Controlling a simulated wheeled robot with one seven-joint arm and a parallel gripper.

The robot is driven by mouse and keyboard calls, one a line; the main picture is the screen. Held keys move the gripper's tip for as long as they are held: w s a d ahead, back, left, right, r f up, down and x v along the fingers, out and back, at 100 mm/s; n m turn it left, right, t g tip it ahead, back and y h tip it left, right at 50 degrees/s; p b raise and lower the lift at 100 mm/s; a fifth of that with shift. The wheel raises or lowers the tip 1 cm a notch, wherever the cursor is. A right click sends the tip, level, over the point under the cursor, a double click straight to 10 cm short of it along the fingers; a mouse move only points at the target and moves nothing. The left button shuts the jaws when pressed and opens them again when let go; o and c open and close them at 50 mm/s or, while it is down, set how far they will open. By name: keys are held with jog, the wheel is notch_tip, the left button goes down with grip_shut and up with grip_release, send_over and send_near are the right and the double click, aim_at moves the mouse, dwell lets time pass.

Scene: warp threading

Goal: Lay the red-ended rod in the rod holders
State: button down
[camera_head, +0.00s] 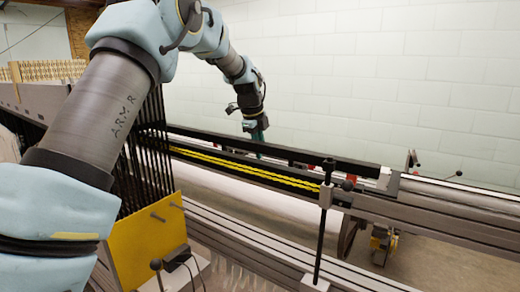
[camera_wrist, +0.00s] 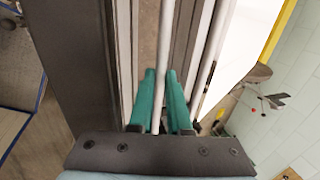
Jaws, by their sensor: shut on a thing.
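My gripper (camera_wrist: 160,78) has green fingers, shut on a thin pale rod (camera_wrist: 165,45) that runs lengthwise between them in the wrist view. No red end shows on that rod in the wrist view. In the head view my gripper (camera_head: 259,135) is at the far side of the loom beam, its fingertips partly hidden behind the dark rail. A small red part (camera_head: 328,165) shows behind that rail to the right; I cannot tell whether it is the rod's end or a fixture. I cannot make out the rod holders clearly in either view.
A long dark rail (camera_head: 290,155) and yellow twisted cords (camera_head: 245,168) run along the loom. A black upright post (camera_head: 322,235) with a clamp stands in front. A yellow plate (camera_head: 148,240) is at lower left. A second pale bar (camera_wrist: 215,50) lies right of the fingers.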

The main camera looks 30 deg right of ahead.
jog(key=shift+f, duration=0.4)
dwell(0.4)
jog(key=c, duration=0.8)
grip_release()
